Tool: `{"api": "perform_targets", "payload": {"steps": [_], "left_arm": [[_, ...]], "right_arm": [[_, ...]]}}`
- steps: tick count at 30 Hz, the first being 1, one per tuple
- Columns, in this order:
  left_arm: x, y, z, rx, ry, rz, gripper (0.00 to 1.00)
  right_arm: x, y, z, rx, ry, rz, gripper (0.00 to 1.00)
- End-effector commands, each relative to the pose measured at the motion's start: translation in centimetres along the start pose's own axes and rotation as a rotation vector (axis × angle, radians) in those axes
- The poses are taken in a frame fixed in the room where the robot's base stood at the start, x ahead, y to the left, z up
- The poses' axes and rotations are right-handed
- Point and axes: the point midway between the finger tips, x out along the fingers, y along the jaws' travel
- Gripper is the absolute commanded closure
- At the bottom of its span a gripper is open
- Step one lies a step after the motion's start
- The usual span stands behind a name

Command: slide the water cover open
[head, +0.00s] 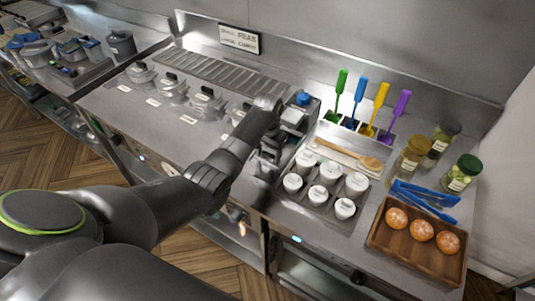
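A steel unit with a blue knob (303,98) stands on the counter just beyond my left wrist. It may be the water cover, but its edges are partly hidden by my arm, and I cannot tell whether it is open or shut. My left arm reaches in from the lower left, and my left gripper (268,155) points down beside this unit, left of the tray of white-capped containers. Its fingertips are small, dark and partly hidden, so their opening is unclear. My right gripper is not in view.
White-capped containers (331,170) fill a tray to the right. Colored spatulas (356,103), spice jars (413,155), blue tongs (424,199) and a wooden tray (375,240) of orange round items stand farther right. Several black-knobbed lids (172,86) line the counter to the left.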

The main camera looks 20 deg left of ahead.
Motion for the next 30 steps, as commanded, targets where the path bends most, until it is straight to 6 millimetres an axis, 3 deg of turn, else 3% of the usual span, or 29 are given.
{"api": "perform_targets", "payload": {"steps": [3, 11, 16, 20, 30], "left_arm": [[0.0, 0.0, 0.0, 0.000, 0.000, 0.000, 0.31], [-0.1, 0.0, -0.1, 0.000, 0.003, -0.001, 0.31], [-1.1, 0.0, -0.1, 0.001, 0.006, -0.002, 0.31], [-3.1, 0.0, -0.1, 0.001, 0.008, -0.002, 0.31], [-11.3, -0.1, -0.1, 0.001, 0.009, -0.003, 0.31]], "right_arm": [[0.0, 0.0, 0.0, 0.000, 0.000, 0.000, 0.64], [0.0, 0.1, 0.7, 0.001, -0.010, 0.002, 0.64], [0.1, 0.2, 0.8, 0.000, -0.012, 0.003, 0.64], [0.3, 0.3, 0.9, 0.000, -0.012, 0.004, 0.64], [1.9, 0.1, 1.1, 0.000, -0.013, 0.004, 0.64]]}}
